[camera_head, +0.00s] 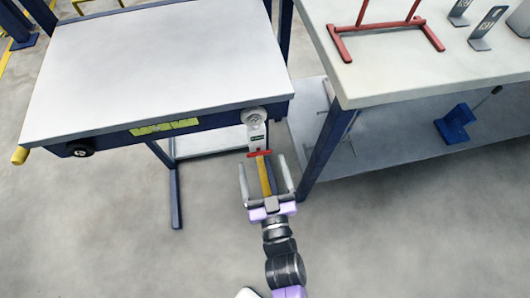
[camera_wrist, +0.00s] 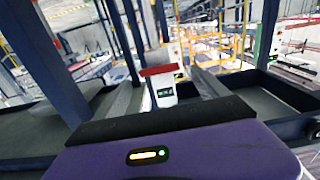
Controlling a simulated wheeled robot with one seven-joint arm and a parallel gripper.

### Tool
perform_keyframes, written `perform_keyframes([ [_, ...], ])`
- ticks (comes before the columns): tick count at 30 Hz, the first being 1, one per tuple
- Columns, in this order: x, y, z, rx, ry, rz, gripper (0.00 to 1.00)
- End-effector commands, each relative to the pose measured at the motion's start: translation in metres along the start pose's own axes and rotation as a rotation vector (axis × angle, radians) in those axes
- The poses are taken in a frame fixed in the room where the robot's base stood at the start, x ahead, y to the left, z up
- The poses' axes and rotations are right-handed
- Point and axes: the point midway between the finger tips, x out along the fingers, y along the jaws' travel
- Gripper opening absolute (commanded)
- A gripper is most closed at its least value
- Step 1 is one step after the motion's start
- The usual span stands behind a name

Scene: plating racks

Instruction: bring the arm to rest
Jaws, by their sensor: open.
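My gripper (camera_head: 262,163) is open, below the front right corner of the white-topped table. It points away from me toward that corner. Its two grey fingers stand apart on either side of a yellow strip (camera_head: 264,176), and I cannot tell what the strip belongs to. A red bar (camera_head: 260,153) lies across the far end, near the fingertips. In the wrist view the red bar (camera_wrist: 157,70) shows between the fingers, above a pale box with a green display (camera_wrist: 165,95). I see no finger closed on anything.
The white-topped table (camera_head: 150,55) stands at the left, with a round knob (camera_head: 254,116) at its corner. A second table (camera_head: 400,68) at the right carries a red frame (camera_head: 385,27) and grey brackets (camera_head: 488,25). A blue block (camera_head: 457,120) sits on its lower shelf. The front floor is bare.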

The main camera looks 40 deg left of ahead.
Motion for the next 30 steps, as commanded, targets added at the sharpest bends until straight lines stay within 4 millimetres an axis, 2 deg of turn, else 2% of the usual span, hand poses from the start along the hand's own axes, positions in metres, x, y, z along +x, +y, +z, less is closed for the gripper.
perform_keyframes([
  [11, 0.0, 0.0, -0.001, -0.023, 0.001, 0.001, 0.84],
  [14, 0.002, 0.003, -0.025, -0.037, 0.043, 0.009, 0.84],
  [16, -0.012, 0.009, -0.038, -0.043, 0.06, 0.027, 0.84],
  [20, -0.054, 0.035, -0.052, -0.045, 0.063, 0.098, 0.84],
  [23, -0.092, 0.057, -0.06, -0.044, 0.051, 0.165, 0.84],
  [30, -0.2, 0.102, -0.084, -0.026, -0.007, 0.36, 0.84],
])
